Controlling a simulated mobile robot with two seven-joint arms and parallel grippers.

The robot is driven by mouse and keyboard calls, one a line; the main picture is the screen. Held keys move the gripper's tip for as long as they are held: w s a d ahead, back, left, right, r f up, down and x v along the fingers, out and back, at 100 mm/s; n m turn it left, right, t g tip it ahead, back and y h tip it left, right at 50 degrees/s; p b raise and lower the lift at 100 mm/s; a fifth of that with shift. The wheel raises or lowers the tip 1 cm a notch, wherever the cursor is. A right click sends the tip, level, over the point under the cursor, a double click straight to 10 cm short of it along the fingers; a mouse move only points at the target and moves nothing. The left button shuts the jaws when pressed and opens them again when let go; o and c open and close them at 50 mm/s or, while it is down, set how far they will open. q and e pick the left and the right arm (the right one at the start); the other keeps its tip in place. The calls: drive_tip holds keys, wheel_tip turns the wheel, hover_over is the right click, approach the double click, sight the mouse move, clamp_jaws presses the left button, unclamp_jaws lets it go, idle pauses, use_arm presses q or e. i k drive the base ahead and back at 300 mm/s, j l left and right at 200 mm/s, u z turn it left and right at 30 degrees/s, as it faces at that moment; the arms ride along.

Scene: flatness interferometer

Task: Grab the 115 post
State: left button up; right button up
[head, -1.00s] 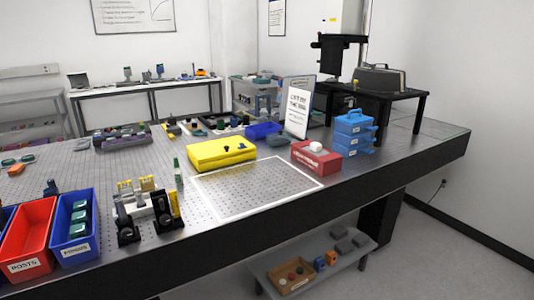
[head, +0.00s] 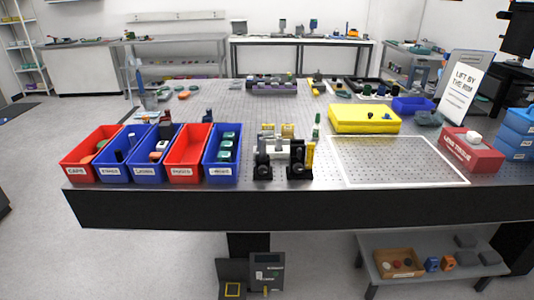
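I cannot pick out a post that reads 115; any such marking is too small to read. A red bin (head: 186,172), whose label read POSTS a second ago, stands in the bin row at the table's front left, and its visible inside looks empty. To its right, a fixture (head: 270,147) with black upright holders stands near the front edge. Two yellow-labelled pieces (head: 288,131) stand at its back, and another yellow upright piece (head: 310,154) is at its right side. A small dark upright part (head: 208,116) stands behind the bins. Neither gripper is in view.
The perforated table (head: 240,100) has a clear white-outlined area (head: 395,160) at right. Near it are a yellow case (head: 363,119), a red box (head: 470,152), blue cases (head: 515,135) and a leaning sign (head: 460,90). A blue bin (head: 222,172) adjoins the red one. A low shelf (head: 430,275) is below.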

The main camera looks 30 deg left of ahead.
sight(263, 140)
drive_tip(key=i+j, duration=0.15)
drive_tip(key=i, duration=0.15)
drive_tip(key=i+j, duration=0.2)
drive_tip(key=i+u, duration=0.15)
drive_tip(key=u, duration=0.2)
drive_tip(key=i+u, duration=0.15)
drive_tip(key=u, duration=0.2)
drive_tip(key=i+u, duration=0.15)
drive_tip(key=u, duration=0.2)
